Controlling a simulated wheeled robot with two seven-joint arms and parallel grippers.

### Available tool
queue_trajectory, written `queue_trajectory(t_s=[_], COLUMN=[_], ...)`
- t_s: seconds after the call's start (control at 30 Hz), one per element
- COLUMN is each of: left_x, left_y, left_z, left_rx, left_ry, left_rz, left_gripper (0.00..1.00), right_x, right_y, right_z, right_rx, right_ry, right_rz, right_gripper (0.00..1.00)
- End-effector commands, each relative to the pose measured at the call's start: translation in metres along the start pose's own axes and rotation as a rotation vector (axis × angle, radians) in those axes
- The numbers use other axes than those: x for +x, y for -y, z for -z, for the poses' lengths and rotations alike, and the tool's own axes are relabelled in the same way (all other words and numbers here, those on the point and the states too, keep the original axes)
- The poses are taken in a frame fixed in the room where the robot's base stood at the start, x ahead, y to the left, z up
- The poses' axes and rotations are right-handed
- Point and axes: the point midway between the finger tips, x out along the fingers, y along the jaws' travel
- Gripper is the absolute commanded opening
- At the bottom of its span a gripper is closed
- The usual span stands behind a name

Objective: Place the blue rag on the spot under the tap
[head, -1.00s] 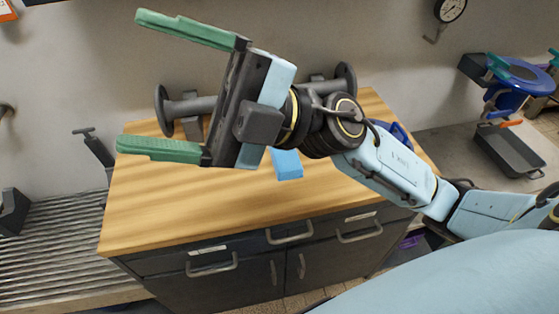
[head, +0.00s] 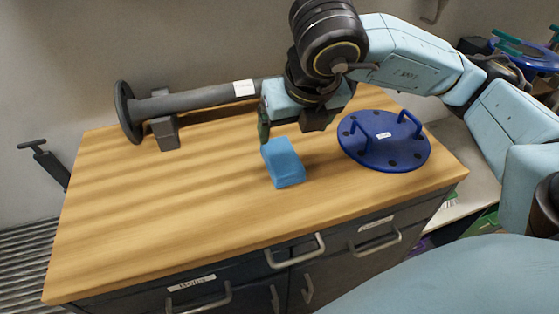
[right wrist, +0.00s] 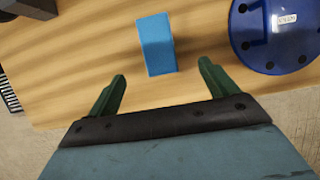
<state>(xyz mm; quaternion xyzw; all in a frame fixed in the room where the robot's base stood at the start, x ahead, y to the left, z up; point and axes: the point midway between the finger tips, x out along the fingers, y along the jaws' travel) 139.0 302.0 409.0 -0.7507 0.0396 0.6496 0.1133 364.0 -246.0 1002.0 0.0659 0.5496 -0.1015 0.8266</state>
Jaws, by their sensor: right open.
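The blue rag (head: 283,163) is a small block-like shape lying on the wooden worktop, near its middle. It also shows in the right wrist view (right wrist: 155,44), just beyond the fingertips and roughly between their lines. My right gripper (head: 264,124) is over the worktop just behind the rag, pointing down. One green finger shows there; the rest is hidden by the wrist. In the right wrist view the gripper (right wrist: 162,72) is open, with nothing held between its fingers. My left gripper is out of view. I cannot make out a tap or a spot under it.
A round blue flange (head: 384,140) with handles lies right of the rag. A grey pipe (head: 195,99) on a support runs along the back. Drawer handles (head: 295,250) stick out at the cabinet's front. The worktop's left and front areas are clear.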

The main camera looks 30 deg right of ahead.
Motion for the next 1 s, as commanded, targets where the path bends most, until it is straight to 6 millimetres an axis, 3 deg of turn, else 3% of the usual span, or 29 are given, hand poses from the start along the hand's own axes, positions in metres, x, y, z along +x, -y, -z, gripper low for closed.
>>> queue_trajectory(t_s=[0.1,0.3,0.47,0.8,1.0], left_x=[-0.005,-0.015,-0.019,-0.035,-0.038], left_y=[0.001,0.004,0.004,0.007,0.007], left_z=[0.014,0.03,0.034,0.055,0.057], left_rx=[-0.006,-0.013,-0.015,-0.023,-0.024], left_ry=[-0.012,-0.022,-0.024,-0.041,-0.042], left_rz=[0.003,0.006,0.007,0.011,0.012], left_gripper=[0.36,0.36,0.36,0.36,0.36], right_x=[0.028,0.057,0.066,0.111,0.115], right_y=[0.0,-0.001,-0.002,-0.006,-0.006], right_z=[0.003,0.002,0.003,0.006,0.006], right_rx=[-0.001,-0.002,-0.004,-0.005,-0.005], right_ry=[-0.007,-0.005,-0.006,-0.006,-0.005], right_rz=[0.001,-0.001,-0.003,-0.004,-0.004], right_gripper=[0.85,0.85,0.85,0.85,0.85])
